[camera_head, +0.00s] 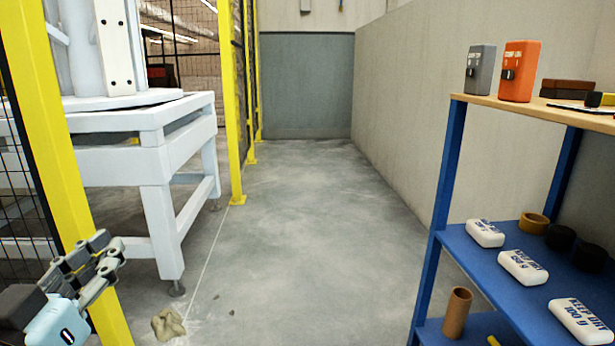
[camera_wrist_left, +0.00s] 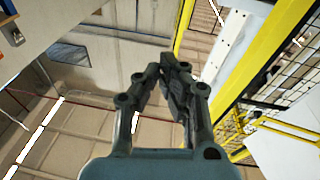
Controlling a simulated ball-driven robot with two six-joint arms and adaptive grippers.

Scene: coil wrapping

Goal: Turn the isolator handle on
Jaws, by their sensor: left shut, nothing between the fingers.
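I cannot make out an isolator handle in either view. My left gripper (camera_head: 108,256) is at the lower left of the head view, in front of a yellow post. Its fingers point up and to the right, and they are shut with nothing between them. In the left wrist view the fingers (camera_wrist_left: 168,68) come together at the tips, against a tilted view of walls and ceiling. My right gripper is in neither view.
A white machine frame (camera_head: 115,160) stands at the left behind yellow fence posts (camera_head: 231,100). A crumpled rag (camera_head: 168,325) lies on the floor. The middle aisle is clear.

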